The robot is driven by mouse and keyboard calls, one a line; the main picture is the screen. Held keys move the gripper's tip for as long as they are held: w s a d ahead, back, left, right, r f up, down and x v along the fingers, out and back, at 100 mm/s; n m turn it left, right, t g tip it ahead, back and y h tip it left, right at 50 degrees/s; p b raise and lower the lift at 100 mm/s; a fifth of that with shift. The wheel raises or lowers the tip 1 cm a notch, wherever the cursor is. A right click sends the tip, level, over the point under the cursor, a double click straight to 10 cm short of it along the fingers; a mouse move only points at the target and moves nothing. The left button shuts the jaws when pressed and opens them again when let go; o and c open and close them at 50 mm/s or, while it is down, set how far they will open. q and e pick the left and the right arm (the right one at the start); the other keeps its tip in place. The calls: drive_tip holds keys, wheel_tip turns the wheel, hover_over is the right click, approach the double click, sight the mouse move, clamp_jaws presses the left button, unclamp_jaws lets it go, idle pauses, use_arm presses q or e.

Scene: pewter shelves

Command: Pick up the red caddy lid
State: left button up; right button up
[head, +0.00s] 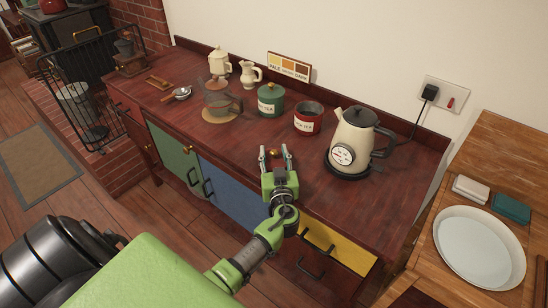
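The red caddy (307,121) stands on the dark red counter with its top open, a pale label on its front. A small gold knob with a dark red patch, apparently the red caddy lid (273,154), shows on the counter in front of it. The lid's outline is hard to tell from the counter's similar colour. My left gripper (274,151) is open, its two fingers reaching over the counter on either side of the knob. I cannot tell whether they touch it. My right gripper is not in view.
A green caddy (270,99) with its lid on stands behind, left of the red caddy. A cream kettle (354,138) stands close on the right. A glass jug (222,104) is to the left. The counter's front edge (225,166) lies left of my gripper.

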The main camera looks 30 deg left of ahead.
use_arm(q)
clamp_jaws()
